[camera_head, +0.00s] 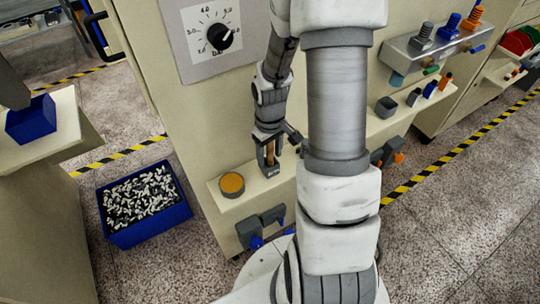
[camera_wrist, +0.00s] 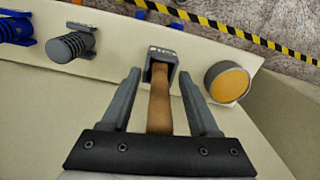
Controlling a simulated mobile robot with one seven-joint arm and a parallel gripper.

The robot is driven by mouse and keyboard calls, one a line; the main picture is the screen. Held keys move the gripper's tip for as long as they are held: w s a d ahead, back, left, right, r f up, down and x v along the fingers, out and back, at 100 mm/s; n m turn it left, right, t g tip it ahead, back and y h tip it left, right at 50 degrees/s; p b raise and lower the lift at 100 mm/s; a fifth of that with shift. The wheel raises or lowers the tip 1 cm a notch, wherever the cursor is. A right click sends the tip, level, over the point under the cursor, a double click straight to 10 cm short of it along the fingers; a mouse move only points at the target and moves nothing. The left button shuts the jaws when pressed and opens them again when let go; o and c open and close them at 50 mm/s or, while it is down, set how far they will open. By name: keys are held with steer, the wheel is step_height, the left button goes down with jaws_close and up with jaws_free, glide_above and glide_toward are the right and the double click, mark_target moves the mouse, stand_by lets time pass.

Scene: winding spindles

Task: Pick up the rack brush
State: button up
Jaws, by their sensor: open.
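The rack brush shows as a brown handle (camera_wrist: 160,106) in the wrist view. Its far end meets a small grey U-shaped holder (camera_wrist: 163,54) with a pale label on top. In the head view the brown handle (camera_head: 270,153) stands at the holder on the cream shelf; the bristles are hidden. My gripper (camera_wrist: 160,76) is open, with one finger on each side of the handle and gaps showing on both sides. In the head view my gripper (camera_head: 279,143) is low over the shelf, partly covered by my arm.
An orange-topped round knob (camera_wrist: 229,83) stands beside the holder on the shelf (camera_head: 258,201). A grey ribbed spindle (camera_wrist: 72,46) sits on the other side. A dial panel (camera_head: 220,36) rises behind. A blue bin (camera_head: 150,232) of small parts is on the floor at left.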

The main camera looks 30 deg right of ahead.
jaws_close()
stand_by(0.4)
